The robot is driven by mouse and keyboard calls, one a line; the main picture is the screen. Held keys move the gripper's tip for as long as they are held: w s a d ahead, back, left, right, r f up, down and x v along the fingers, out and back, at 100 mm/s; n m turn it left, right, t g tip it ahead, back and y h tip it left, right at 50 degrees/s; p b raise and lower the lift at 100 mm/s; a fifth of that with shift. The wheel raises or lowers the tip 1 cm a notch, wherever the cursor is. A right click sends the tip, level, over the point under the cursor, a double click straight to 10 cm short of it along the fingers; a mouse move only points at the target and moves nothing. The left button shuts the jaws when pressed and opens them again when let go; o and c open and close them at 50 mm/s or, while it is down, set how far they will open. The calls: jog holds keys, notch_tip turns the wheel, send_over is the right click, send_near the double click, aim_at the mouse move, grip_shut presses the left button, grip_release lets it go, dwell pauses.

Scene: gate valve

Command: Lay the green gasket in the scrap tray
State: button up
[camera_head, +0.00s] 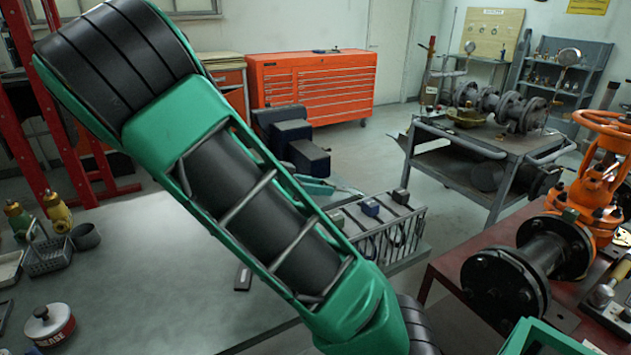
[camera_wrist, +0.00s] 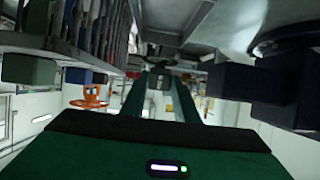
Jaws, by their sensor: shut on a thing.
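My gripper (camera_wrist: 160,76) shows in the wrist view as two green fingers reaching away from the wrist. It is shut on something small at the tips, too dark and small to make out. I cannot confirm that it is the green gasket. In the head view my green and black arm crosses the picture, and the gripper cannot be made out. I cannot pick out the green gasket for certain in either view. No tray is clearly marked as the scrap tray; a shallow grey tray (camera_head: 10,268) lies at the left edge of the grey bench (camera_head: 150,300).
An orange valve (camera_head: 590,185) with a black flanged pipe (camera_head: 525,275) stands on a red bench at right. A wire rack (camera_head: 385,235) sits at the bench's right end.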

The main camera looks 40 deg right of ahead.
jog(key=shift+f, duration=3.5)
jog(key=o, duration=1.1)
jog(key=shift+o, duration=0.2)
jog(key=v, duration=1)
jog(key=shift+w+a, duration=0.15)
jog(key=shift+a, duration=0.25)
